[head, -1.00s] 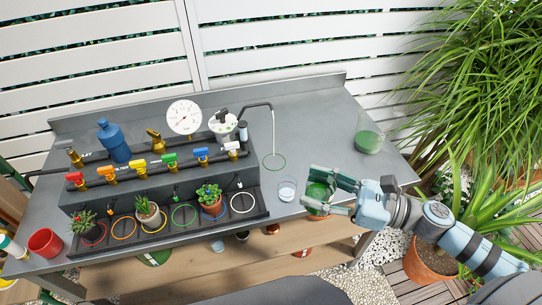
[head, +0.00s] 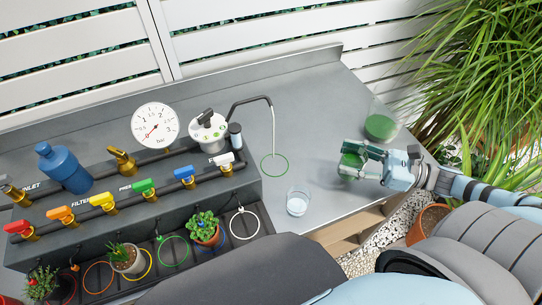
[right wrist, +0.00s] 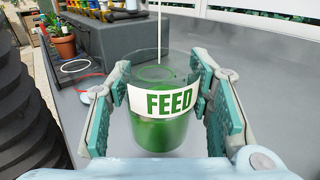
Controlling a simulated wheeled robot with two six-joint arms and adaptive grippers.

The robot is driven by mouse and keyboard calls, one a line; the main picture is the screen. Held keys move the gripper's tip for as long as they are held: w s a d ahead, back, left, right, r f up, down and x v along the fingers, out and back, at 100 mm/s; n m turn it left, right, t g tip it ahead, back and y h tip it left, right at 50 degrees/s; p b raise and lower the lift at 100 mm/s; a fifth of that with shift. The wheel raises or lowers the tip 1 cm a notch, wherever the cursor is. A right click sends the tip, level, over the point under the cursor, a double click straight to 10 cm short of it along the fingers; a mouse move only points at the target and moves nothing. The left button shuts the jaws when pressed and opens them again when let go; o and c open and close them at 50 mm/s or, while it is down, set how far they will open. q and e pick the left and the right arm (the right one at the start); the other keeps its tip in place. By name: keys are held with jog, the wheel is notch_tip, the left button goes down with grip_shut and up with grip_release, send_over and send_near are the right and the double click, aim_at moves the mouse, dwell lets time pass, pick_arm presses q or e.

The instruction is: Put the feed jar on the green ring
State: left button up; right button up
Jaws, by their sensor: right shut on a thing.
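The feed jar (head: 351,160) is clear glass with green contents and a white FEED label. My right gripper (head: 345,161) is shut on its sides, to the right of the green ring. The jar (right wrist: 160,132) stands upright between both finger pads in the right wrist view. Whether its base touches the bench cannot be told. The thin green ring (head: 275,176) lies bare on the grey bench below the bent spout's end. A second green ring (head: 173,265) lies in the front tray among other coloured rings. My left gripper is not in view.
A small clear cup (head: 297,203) stands between the jar and the front tray. A larger glass with green liquid (head: 381,127) stands behind my gripper. The thin spout (head: 273,125) hangs over the ring.

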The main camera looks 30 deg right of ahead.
jog(key=shift+w+a+r, duration=0.1)
jog(key=shift+a+r, duration=0.05)
jog(key=shift+a, duration=0.2)
jog(key=shift+n+y, duration=0.3)
jog(key=shift+y, duration=0.1)
jog(key=b+x, duration=0.2)
jog(key=x, duration=0.1)
jog(key=b+x, duration=0.2)
jog(key=x, duration=0.2)
jog(key=f+b+x, duration=0.1)
jog(key=b+x, duration=0.2)
jog(key=x, duration=0.1)
jog(key=shift+a, duration=0.2)
jog(key=x, duration=0.6)
jog(key=shift+w+a+r, duration=0.2)
jog(key=shift+a+r, duration=0.05)
jog(key=shift+r, duration=0.15)
notch_tip(320, 180, down, 4)
jog(key=shift+a+r+b, duration=0.1)
jog(key=shift+b, duration=0.3)
jog(key=o, duration=1.5)
